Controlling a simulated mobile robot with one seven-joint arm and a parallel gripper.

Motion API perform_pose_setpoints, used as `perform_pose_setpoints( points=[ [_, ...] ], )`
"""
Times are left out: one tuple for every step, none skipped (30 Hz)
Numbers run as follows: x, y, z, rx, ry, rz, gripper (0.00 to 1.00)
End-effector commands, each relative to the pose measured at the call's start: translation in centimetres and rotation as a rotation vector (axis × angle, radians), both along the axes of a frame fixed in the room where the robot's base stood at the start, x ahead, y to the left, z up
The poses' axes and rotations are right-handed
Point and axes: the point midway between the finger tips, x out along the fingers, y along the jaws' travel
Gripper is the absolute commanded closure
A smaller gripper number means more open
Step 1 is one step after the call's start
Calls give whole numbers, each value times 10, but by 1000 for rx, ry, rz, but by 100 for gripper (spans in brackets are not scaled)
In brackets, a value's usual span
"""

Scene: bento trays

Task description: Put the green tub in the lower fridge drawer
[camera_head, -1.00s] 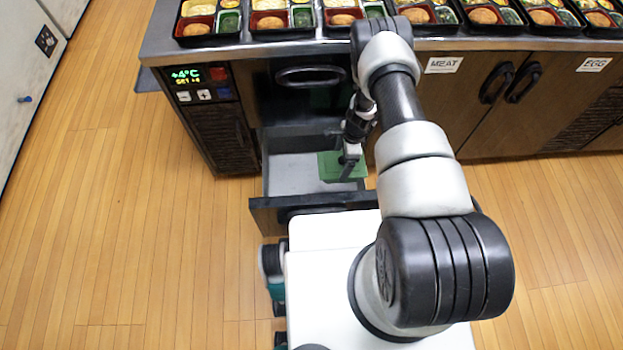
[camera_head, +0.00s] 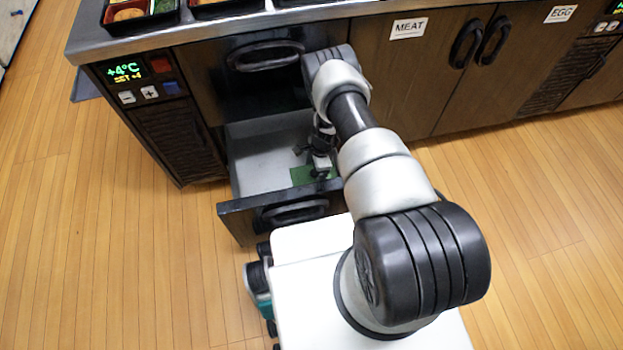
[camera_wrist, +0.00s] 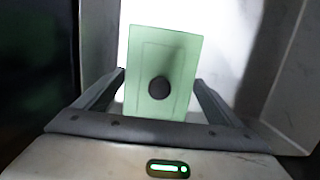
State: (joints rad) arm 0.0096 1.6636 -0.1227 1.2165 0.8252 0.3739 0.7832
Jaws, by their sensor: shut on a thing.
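The green tub (camera_head: 308,176) is inside the open lower fridge drawer (camera_head: 262,176), toward its right side. In the wrist view the tub (camera_wrist: 180,60) shows its pale green lid with a dark round knob, above the drawer's light floor. My gripper (camera_head: 322,163) reaches down into the drawer and is shut on the tub. In the wrist view its two fingers (camera_wrist: 160,92) stand on either side of the tub. Whether the tub touches the drawer floor I cannot tell. My arm hides part of the drawer's right side.
The drawer's front panel (camera_head: 280,210) stands out toward my base. The upper drawer (camera_head: 265,65) sits above it. The counter (camera_head: 200,32) carries food trays. Cabinet doors (camera_head: 455,70) to the right are shut. The drawer's left part is bare.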

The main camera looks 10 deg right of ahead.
Motion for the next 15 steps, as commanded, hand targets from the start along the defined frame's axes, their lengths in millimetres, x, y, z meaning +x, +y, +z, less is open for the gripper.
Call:
perform_pose_setpoints(
  points=[
    [0, 0, -5, 0, 0, 0, 62],
    [0, 0, -8, 0, 0, 0, 62],
    [0, 0, -13, 1, 0, 0, 62],
    [0, 0, -19, 1, 1, 0, 62],
    [-1, 1, -24, 1, 1, 0, 62],
    [0, 0, -29, 1, 1, 1, 62],
    [0, 0, -33, 1, 1, 1, 62],
    [0, 0, -36, 0, 1, 1, 62],
    [0, 0, -37, 0, 0, 1, 62],
    [1, 0, -37, 0, -1, 1, 62],
    [1, 0, -36, 0, -1, 1, 62],
    [1, 0, -35, 0, -1, 1, 62],
    [1, 0, -35, 0, -1, 1, 62],
    [1, 0, -35, 0, -1, 1, 62],
    [1, 0, -35, 0, -1, 1, 62]
  ],
)
